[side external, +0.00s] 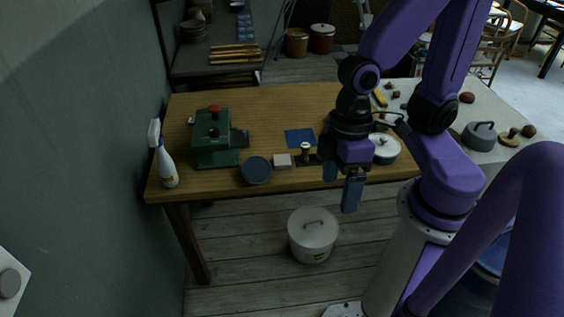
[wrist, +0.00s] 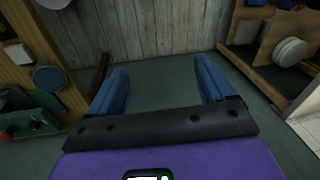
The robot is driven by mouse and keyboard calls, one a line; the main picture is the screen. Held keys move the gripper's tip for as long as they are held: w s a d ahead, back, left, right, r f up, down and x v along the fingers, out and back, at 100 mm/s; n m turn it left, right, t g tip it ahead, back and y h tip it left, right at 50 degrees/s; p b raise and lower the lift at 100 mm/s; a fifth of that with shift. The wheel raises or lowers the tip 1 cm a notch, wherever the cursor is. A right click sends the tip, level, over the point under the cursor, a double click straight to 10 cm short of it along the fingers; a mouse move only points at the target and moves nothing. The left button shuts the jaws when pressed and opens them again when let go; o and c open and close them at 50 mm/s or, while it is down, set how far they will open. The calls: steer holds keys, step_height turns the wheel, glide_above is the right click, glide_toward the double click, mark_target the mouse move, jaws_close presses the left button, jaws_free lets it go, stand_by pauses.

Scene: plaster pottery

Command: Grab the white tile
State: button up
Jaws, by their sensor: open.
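The white tile (side external: 282,160) is a small pale block lying flat near the front edge of the wooden table, between a dark round dish and a small pale-topped object.
On the table (side external: 270,105) are a green press (side external: 213,140), a spray bottle (side external: 164,160), the dark round dish (side external: 256,170), a blue sheet (side external: 299,138) and a white lidded pot (side external: 384,149). A white lidded bucket (side external: 312,236) stands on the floor in front.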

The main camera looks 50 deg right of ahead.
steer(key=w+a+f+m+t, duration=0.1)
steer(key=w+a+f+m, duration=0.35)
steer(key=f, duration=0.35)
steer(key=w+a+f+m+t, duration=0.1)
steer(key=w+a+f+m, duration=0.2)
steer(key=a+f+m, duration=0.4)
steer(key=m+t+h, duration=0.6)
steer(key=t+h, duration=0.5)
steer(key=t, duration=0.1)
glide_toward(284, 163)
steer(key=shift+n, duration=0.25)
steer(key=x, duration=0.5)
steer(key=shift+r, duration=0.2)
steer(key=shift+x, duration=2.65)
steer(key=shift+f, duration=0.2)
steer(key=c, duration=0.9)
